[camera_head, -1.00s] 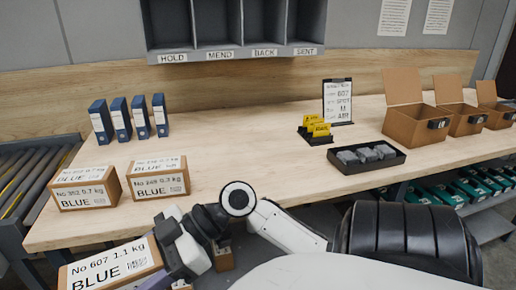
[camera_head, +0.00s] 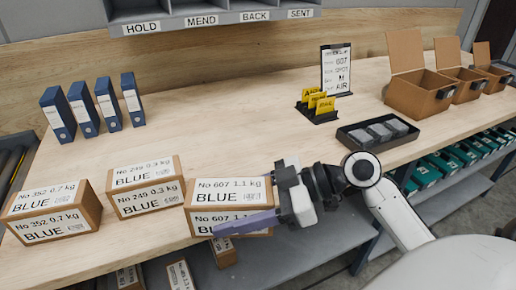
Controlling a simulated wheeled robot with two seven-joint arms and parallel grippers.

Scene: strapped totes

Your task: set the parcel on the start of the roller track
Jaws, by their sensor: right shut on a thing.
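The parcel (camera_head: 229,193) is a brown carton with white labels reading No 607, 1.1 kg and BLUE. My right gripper (camera_head: 244,219) is shut on it from the right side, one long finger lying across its front face. The parcel is at the table's front edge; I cannot tell whether it touches the tabletop. The roller track (camera_head: 10,168) shows only in part at the far left, beyond the table's left end; its start cannot be made out. My left gripper is not in view.
Cartons No 352 (camera_head: 52,211) and No 249 (camera_head: 146,186) stand left of the parcel on the table (camera_head: 235,130). Blue binders (camera_head: 84,109) stand behind them. A black tray (camera_head: 378,132), a card holder (camera_head: 318,108) and open boxes (camera_head: 420,93) are on the right. The table's middle is clear.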

